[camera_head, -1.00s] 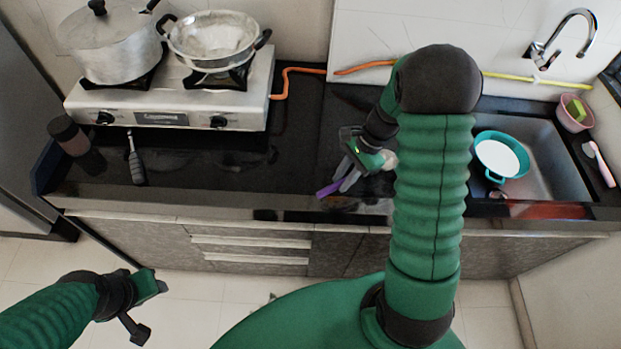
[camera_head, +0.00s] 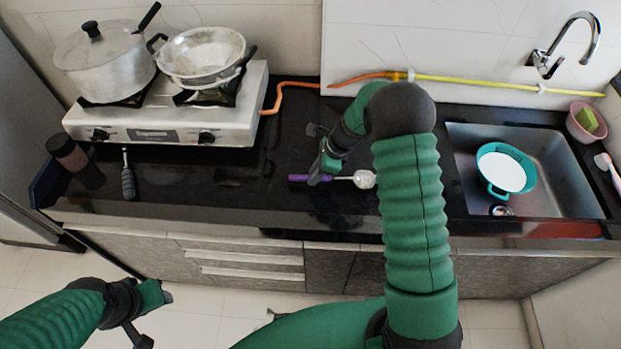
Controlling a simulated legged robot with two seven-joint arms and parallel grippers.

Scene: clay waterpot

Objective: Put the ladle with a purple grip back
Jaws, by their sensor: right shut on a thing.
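The ladle lies level across the view, with its purple grip (camera_head: 299,178) to the left and its pale round bowl (camera_head: 364,179) to the right, partly beside my arm. My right gripper (camera_head: 318,178) is shut on the ladle near where the purple grip meets the shaft, over the dark counter. I cannot tell whether the ladle touches the counter. My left gripper (camera_head: 155,316) is at the lower left over the floor, its fingers spread and empty.
The dark counter (camera_head: 220,185) is mostly clear left of the ladle. A stove (camera_head: 165,118) holds a lidded pot (camera_head: 105,65) and a metal strainer or pan (camera_head: 202,52). The sink (camera_head: 550,165) holds a teal pan (camera_head: 503,170).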

